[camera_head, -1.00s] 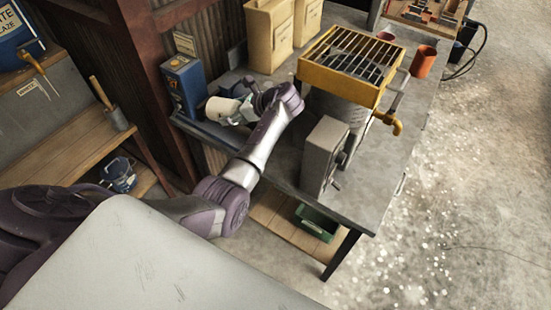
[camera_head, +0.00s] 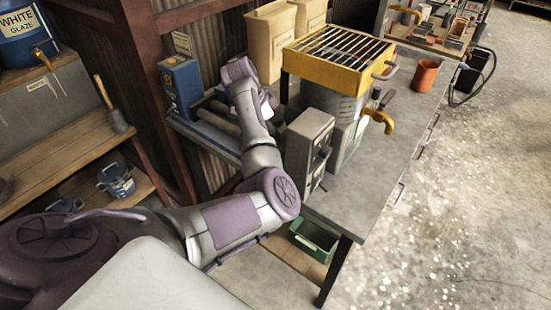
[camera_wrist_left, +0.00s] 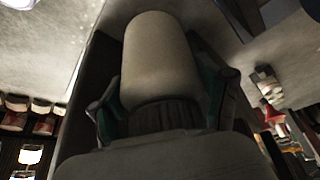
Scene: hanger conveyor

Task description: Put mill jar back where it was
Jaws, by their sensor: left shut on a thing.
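The mill jar (camera_wrist_left: 160,60) is a cream-white cylinder that fills the middle of the left wrist view. My left gripper (camera_wrist_left: 168,85) is shut on it, with one green-padded finger on each side. In the head view my left arm hides nearly all of the jar and gripper. Only a small pale patch shows beside the wrist, over the bench behind the grey box. The jar mill (camera_head: 204,133), with dark rollers and a blue control box (camera_head: 181,87), sits at the bench's left end. Its visible rollers are bare. My right gripper is not in view.
A yellow grate-topped machine (camera_head: 335,62) and a grey box (camera_head: 308,150) stand on the bench, right of my arm. Cream bags (camera_head: 270,42) stand behind. An orange cup (camera_head: 426,75) is at the right. The bench's front right part (camera_head: 370,180) is clear.

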